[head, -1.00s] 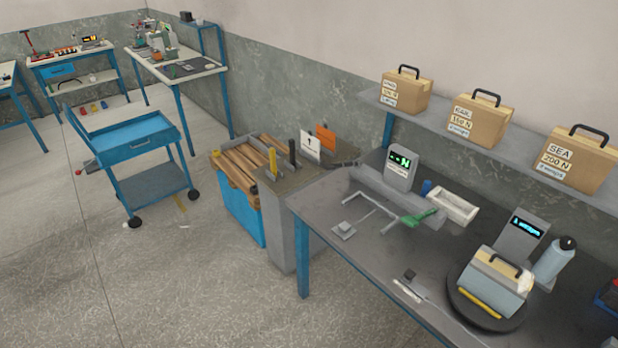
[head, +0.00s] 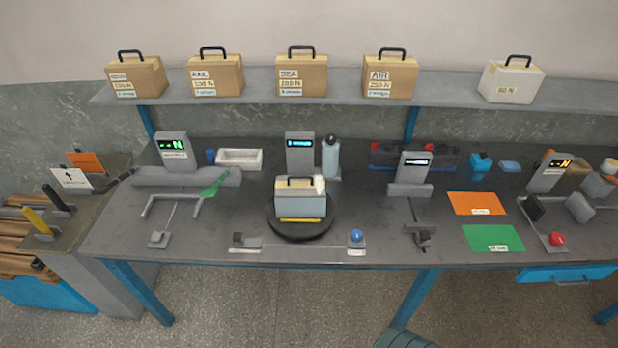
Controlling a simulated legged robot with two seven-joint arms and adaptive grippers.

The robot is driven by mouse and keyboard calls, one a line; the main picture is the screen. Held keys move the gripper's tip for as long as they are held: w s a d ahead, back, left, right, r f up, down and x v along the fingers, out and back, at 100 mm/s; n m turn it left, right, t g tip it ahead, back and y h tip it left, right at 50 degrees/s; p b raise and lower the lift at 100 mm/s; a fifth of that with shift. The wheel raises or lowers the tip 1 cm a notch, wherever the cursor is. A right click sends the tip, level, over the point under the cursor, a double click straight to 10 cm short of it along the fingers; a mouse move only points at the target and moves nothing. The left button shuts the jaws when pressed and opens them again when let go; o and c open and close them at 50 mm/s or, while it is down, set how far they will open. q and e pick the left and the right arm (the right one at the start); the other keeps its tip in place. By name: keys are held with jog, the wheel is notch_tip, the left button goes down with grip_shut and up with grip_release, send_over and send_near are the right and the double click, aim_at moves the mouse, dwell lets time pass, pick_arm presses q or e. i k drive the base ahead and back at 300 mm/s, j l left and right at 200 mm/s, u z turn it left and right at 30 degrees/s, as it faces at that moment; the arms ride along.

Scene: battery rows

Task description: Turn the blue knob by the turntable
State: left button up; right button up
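The blue knob (head: 356,236) is a small round ball on a grey base at the bench's front edge, right of the turntable. The turntable (head: 301,230) is a dark round disc in the middle of the bench. A grey box (head: 300,205) with a tan top and a yellow strip along its lower front stands on it. A display post (head: 300,155) with a lit cyan readout stands behind. A flat bar joins the knob's base to a dark block (head: 238,239) on the left. Neither of my grippers is in view.
Tan cases (head: 302,74) and a white case (head: 511,82) stand on the shelf above. A light blue bottle (head: 330,157) stands behind the turntable. A red knob (head: 557,239) is at the right. Orange (head: 475,203) and green (head: 493,238) mats lie on the bench.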

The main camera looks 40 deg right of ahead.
aim_at(357, 234)
jog(key=z, duration=1.5)
